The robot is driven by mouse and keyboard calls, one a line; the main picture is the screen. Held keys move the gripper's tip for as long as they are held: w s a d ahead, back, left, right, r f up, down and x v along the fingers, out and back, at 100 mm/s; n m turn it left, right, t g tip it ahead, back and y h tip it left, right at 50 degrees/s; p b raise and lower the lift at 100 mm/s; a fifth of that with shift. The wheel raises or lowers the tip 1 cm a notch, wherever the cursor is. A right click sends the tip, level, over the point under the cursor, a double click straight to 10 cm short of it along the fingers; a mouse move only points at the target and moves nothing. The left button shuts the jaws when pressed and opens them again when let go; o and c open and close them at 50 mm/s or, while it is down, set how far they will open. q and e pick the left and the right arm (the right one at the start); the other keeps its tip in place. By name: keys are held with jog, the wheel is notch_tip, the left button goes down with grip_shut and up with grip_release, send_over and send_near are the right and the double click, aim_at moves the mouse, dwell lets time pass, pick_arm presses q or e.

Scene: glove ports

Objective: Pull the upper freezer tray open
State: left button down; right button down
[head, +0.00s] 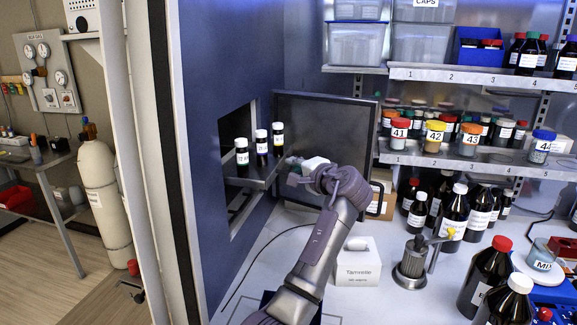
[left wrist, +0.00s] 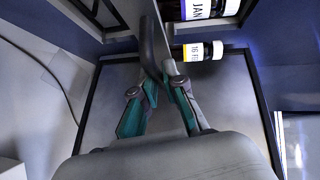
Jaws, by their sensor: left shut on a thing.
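The upper freezer tray (head: 249,183) is a grey shelf sticking out of a dark opening in the blue wall. My right gripper is not in view.
The open dark door (head: 325,125) stands right of the opening, behind my left arm. A white Tamnole box (head: 358,270), a metal device with a yellow lever (head: 412,262) and several brown bottles (head: 487,270) stand on the white bench. Shelves of jars are behind.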

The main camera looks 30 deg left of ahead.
pick_arm(q)
jog(key=shift+f, duration=0.1)
jog(key=c, duration=1.2)
grip_release()
jog(key=shift+a, duration=0.2)
jog(key=shift+c, duration=0.2)
jog(key=shift+d, duration=0.1)
jog(key=v, duration=1.2)
